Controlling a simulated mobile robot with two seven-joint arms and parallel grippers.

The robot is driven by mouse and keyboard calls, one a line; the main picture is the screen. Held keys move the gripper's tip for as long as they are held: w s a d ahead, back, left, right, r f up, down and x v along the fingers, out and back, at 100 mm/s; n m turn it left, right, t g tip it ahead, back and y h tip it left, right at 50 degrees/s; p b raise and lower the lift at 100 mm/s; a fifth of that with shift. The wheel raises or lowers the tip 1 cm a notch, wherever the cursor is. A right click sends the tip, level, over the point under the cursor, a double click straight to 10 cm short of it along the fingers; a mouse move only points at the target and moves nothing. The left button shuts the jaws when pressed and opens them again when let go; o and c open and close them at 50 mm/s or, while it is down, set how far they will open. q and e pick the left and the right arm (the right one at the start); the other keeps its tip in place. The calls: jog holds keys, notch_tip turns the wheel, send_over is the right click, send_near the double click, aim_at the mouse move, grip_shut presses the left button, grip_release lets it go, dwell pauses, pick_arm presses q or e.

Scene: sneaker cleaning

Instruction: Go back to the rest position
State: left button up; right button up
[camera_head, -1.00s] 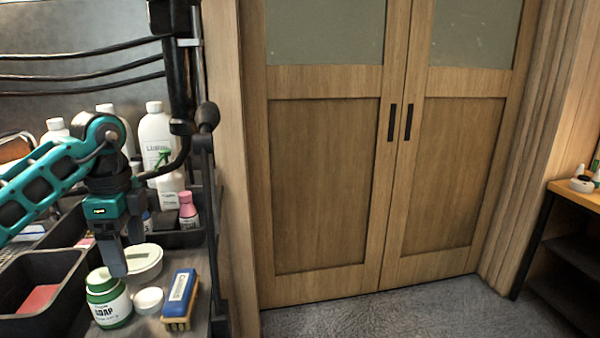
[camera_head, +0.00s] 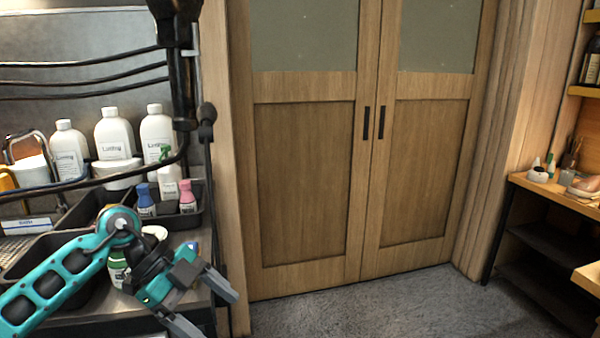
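My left gripper (camera_head: 208,312) is at the front right of the left counter, its two fingers spread and nothing between them. Its teal arm comes in from the lower left. A green and white jar (camera_head: 117,268) stands on the counter behind the arm, partly hidden. A white lid or tub (camera_head: 154,232) shows just behind the gripper's wrist. The brush is almost wholly hidden behind the gripper. My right gripper is not in view.
A dark tray (camera_head: 212,212) holds small blue-capped and pink bottles (camera_head: 187,197). Several white bottles (camera_head: 114,135) stand behind it. A closed wooden double door (camera_head: 310,180) is in the middle. A wooden shelf unit (camera_head: 556,196) stands at the right, with grey floor (camera_head: 400,305) between.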

pick_arm(q)
jog(key=s+d+r+n+t+h, duration=0.15)
jog(key=s+d+t+h, duration=0.3)
jog(key=d+h, duration=0.65)
jog(key=w+a+f+n+t+y, duration=0.1)
jog(key=a+f+n+t+y, duration=0.8)
jog(key=n+t, duration=0.5)
jog(key=s+a+f+n+g+y, duration=0.2)
jog(key=s+f+g+y, duration=0.1)
jog(key=s+f, duration=0.3)
jog(key=s+a+f+n+g+y, duration=0.2)
jog(key=s+a+f+g+y, duration=0.1)
jog(key=s+f, duration=0.4)
notch_tip(320, 180, down, 4)
jog(key=shift+a+r+g+y, duration=0.25)
jog(key=shift+g+y, duration=0.2)
jog(key=shift+y, duration=0.75)
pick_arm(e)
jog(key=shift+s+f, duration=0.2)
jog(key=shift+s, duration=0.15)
